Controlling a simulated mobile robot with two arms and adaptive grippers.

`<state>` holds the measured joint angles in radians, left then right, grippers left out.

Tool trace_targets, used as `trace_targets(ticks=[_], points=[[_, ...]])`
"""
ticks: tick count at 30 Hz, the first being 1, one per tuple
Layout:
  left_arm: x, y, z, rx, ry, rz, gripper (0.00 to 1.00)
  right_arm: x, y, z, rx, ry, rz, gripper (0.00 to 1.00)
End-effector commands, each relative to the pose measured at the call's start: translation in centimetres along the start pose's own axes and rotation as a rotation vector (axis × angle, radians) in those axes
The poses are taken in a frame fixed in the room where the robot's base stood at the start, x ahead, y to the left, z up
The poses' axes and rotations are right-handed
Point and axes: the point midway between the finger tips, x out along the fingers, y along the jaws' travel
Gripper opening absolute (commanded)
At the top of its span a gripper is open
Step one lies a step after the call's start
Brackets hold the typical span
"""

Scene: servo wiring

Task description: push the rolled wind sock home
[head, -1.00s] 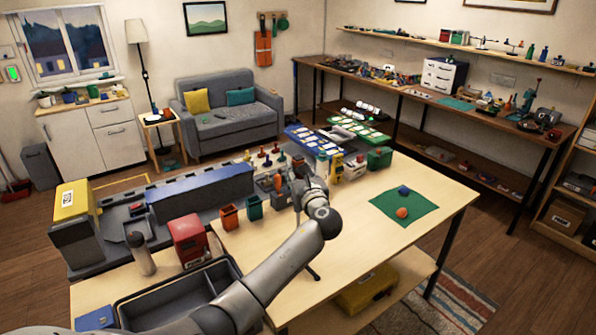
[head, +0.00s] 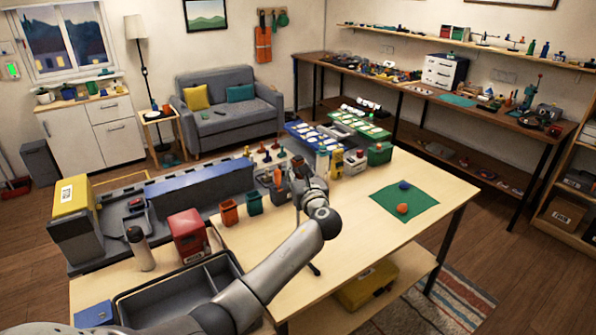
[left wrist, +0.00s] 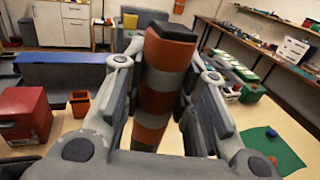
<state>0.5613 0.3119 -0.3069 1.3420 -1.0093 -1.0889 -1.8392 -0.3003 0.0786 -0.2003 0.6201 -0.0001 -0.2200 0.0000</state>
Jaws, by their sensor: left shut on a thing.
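My left gripper (head: 299,178) is over the far part of the light wooden table, at the end of my arm. In the left wrist view the rolled wind sock (left wrist: 158,102), striped orange and grey, stands between the two fingers of my left gripper (left wrist: 160,80), which is shut on it. Its top end points away from the wrist, and its lower end is hidden by the gripper body. In the head view my gripper and arm hide most of the roll. A grey block stands behind the roll in the left wrist view; I cannot tell whether they touch. My right gripper is not in view.
Orange and green cups (head: 229,212) and a red box (head: 187,235) stand left of my gripper. A long blue-topped unit (head: 200,185) lies behind them. A grey tray (head: 232,265) is in front. A green mat (head: 420,212) lies right; the table between is clear.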

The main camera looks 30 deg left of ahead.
Motion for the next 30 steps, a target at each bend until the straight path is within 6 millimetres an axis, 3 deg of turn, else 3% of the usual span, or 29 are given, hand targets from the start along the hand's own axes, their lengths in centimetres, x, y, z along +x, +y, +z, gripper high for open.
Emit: trace_targets(ticks=[13, 14, 19, 30], points=[[-0.01, 0.00, -0.57, 0.001, 0.001, 0.000, 0.04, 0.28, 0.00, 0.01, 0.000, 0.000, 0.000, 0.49], [-0.01, -0.01, -0.57, 0.001, 0.001, 0.000, 0.28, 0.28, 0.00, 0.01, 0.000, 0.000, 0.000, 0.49], [-0.01, 0.00, -0.56, 0.001, 0.001, 0.000, 0.50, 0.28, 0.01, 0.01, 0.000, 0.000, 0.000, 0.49], [-0.20, -0.03, -0.54, 0.000, 0.000, -0.001, 0.52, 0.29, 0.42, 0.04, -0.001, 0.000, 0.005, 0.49]])
